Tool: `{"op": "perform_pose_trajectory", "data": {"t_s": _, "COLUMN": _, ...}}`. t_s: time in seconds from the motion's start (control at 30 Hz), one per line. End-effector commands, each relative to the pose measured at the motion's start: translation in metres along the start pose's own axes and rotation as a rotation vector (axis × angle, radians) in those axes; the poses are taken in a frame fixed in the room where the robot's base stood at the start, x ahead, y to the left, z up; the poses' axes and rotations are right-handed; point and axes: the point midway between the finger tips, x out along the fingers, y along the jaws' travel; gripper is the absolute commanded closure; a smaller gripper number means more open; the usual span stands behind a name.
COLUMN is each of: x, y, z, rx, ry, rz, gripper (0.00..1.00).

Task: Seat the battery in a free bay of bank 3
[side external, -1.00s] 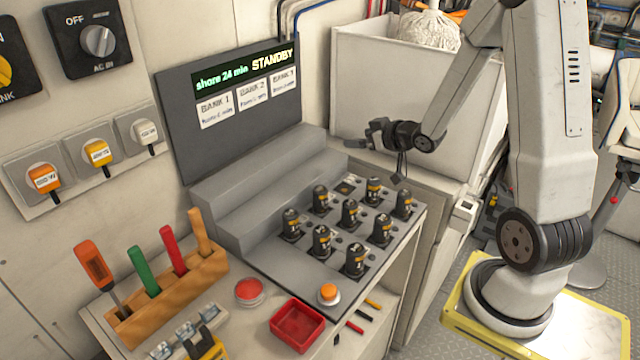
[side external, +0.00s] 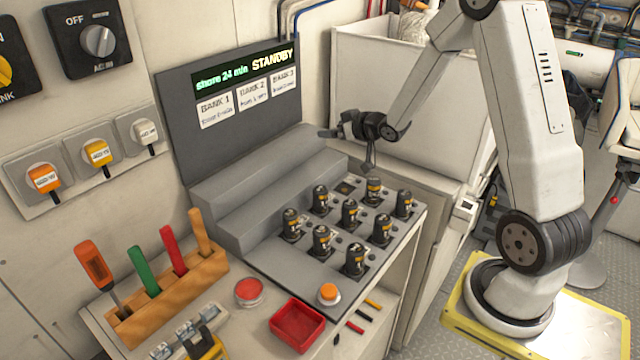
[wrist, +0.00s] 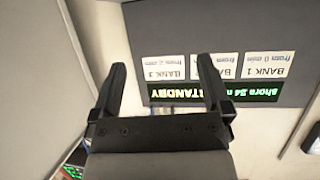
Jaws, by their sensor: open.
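Several black batteries (side external: 350,212) with yellow and pale bands stand upright in the bays of the grey battery tray (side external: 289,266). A dark bay (side external: 345,187) in the far row looks empty. I cannot tell which battery is the task's one. My gripper (side external: 328,129) is above the tray's far side, level with the lower part of the status panel (side external: 177,108). Its fingers point left. In the wrist view the gripper (wrist: 162,67) is open, with nothing between its fingers. The panel's cards, BANK 1 to BANK 3 (wrist: 165,66), appear upside down there.
A stepped grey block (side external: 250,196) lies between the panel and tray. A tall white bin (side external: 405,95) stands behind my gripper. A wooden tool rack (side external: 180,285), a red dish (side external: 297,325) and an orange button (side external: 328,292) are in front. The air above the batteries is mostly clear.

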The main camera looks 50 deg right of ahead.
Motion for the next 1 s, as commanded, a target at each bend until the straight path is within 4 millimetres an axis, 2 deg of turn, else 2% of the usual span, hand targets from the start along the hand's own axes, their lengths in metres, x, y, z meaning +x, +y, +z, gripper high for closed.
{"op": "perform_pose_trajectory", "data": {"t_s": 0.3, "x": 0.039, "y": 0.008, "z": 0.006, "rx": 0.001, "ry": -0.002, "rz": 0.000, "gripper": 0.01}}
{"op": "perform_pose_trajectory", "data": {"t_s": 0.6, "x": 0.068, "y": 0.012, "z": 0.022, "rx": 0.001, "ry": -0.001, "rz": -0.001, "gripper": 0.01}}
{"op": "perform_pose_trajectory", "data": {"t_s": 1.0, "x": 0.096, "y": 0.017, "z": 0.038, "rx": 0.001, "ry": -0.001, "rz": 0.000, "gripper": 0.01}}
